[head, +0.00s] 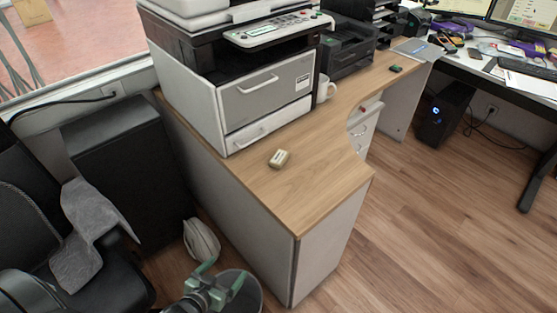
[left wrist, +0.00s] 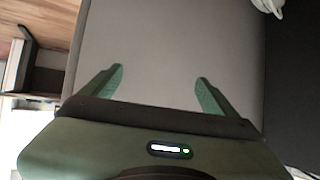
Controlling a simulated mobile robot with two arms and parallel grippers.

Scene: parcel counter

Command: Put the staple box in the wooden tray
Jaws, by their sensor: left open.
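A small beige box (head: 279,158), which looks like the staple box, lies on the wooden counter (head: 315,190) in front of the printer. My left gripper (head: 222,274) is low at the bottom of the head view, beside the counter's side and below its top, well apart from the box. In the left wrist view its two green fingers (left wrist: 160,78) are spread with nothing between them, facing a plain grey panel (left wrist: 170,35). I cannot make out a wooden tray in either view. My right gripper is not in view.
A large printer (head: 262,88) covers the counter's back left, with a white mug (head: 325,88) beside it. A small dark item (head: 395,68) lies farther back. The counter's front right is clear. An office chair (head: 85,240) stands at left.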

